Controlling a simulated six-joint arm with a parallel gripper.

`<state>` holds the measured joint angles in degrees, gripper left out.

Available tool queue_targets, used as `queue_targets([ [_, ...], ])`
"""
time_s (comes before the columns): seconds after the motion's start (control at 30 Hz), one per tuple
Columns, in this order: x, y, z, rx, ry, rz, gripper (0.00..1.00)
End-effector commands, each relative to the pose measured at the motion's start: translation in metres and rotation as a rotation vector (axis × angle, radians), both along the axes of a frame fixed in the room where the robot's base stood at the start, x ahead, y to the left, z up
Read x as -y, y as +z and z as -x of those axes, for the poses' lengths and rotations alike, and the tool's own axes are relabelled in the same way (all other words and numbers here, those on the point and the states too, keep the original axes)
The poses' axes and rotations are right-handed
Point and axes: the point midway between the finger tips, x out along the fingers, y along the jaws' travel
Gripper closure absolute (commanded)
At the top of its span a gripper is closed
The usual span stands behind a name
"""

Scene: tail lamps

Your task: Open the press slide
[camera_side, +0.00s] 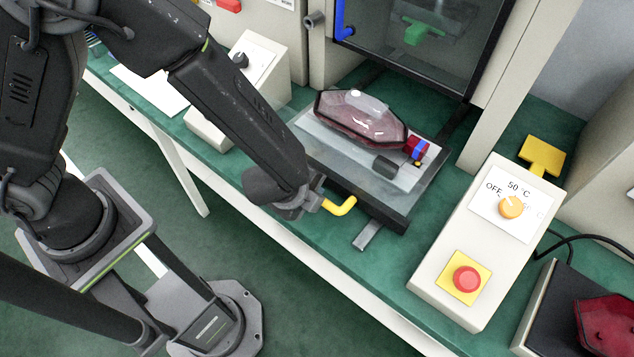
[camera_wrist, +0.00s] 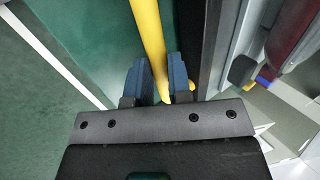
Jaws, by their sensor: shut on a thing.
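The press slide (camera_side: 392,209) is a dark plate with a light fixture on top, standing out in front of the press. A dark red tail lamp (camera_side: 350,118) lies on the fixture. A bent yellow handle (camera_side: 343,207) sticks out at the slide's front edge. My gripper (camera_side: 316,203) is at the handle's left end. In the wrist view the yellow handle (camera_wrist: 147,30) runs between my two blue-grey fingers, and my gripper (camera_wrist: 160,78) is shut on it. My arm hides part of the slide's left side in the side view.
A control box with a 50 °C orange knob (camera_side: 511,206) and a red button (camera_side: 467,279) stands right of the slide. A smaller box with a dark knob (camera_side: 240,60) stands left. The press frame (camera_side: 517,80) rises behind. Another red lamp (camera_side: 607,325) lies at lower right.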

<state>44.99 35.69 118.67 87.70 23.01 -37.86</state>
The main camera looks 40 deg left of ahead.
Motion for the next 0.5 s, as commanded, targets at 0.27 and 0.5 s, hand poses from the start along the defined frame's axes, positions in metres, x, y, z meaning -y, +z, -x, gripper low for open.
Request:
queue_targets([
  [0.27, -0.0003, 0.0000, 0.0009, 0.000, 0.002, -0.001, 1.00],
  [0.5, -0.0002, -0.0001, 0.0007, 0.000, 0.001, 0.000, 0.65],
])
